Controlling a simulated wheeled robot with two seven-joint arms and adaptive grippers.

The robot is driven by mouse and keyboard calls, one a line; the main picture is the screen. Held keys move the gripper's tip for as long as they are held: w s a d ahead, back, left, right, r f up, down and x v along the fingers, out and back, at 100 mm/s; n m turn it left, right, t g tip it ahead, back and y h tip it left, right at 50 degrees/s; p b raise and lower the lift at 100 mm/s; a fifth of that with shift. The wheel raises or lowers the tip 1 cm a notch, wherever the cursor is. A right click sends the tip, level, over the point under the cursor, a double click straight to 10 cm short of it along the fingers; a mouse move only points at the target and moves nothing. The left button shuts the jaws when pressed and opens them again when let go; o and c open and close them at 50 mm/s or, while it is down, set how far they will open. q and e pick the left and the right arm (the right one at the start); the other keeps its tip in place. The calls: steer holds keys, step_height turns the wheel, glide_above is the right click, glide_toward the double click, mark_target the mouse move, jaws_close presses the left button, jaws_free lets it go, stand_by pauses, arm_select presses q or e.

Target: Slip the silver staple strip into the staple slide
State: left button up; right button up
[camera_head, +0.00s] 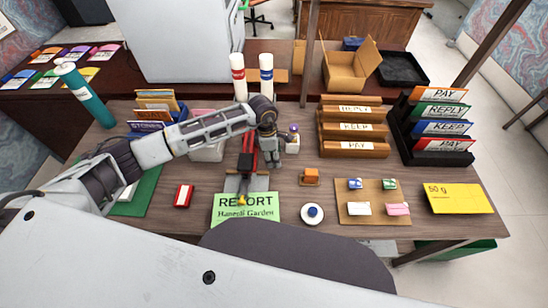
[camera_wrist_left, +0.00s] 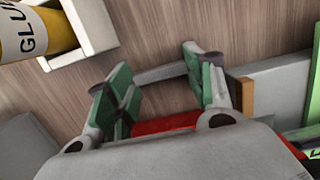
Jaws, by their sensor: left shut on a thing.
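My left gripper (camera_head: 270,155) reaches in from the left over the desk, just right of the red and black stapler (camera_head: 247,160). The left wrist view shows its two green-padded fingers (camera_wrist_left: 170,88) apart, with a slim grey bar, apparently the silver staple strip (camera_wrist_left: 163,72), spanning between their tips. The strip is hard to make out in the head view. A red part of the stapler (camera_wrist_left: 165,125) shows between the fingers near the palm, partly hidden by my gripper. The staple slide cannot be told apart clearly. My right gripper is not in view.
A glue bottle (camera_wrist_left: 30,35) in a white holder stands close to my left gripper. The green report sheet (camera_head: 246,208) lies in front of the stapler. Wooden sorters (camera_head: 353,150) stand to the right. An orange block (camera_head: 311,177) and a small board (camera_head: 357,215) lie front right.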

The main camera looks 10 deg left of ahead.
arm_select(q)
steer(key=shift+f, duration=0.25)
steer(key=o, duration=0.8)
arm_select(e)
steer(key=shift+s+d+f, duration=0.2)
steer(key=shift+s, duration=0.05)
arm_select(q)
steer(key=shift+o, duration=0.2)
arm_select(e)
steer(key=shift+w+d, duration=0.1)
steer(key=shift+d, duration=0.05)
arm_select(q)
steer(key=shift+r, duration=0.55)
step_height(320, 180, up, 11)
steer(key=a+b, duration=0.1)
steer(key=shift+s+a, duration=0.15)
steer(key=shift+a, duration=0.25)
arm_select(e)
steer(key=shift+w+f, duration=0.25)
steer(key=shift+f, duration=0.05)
arm_select(q)
steer(key=shift+o, duration=0.2)
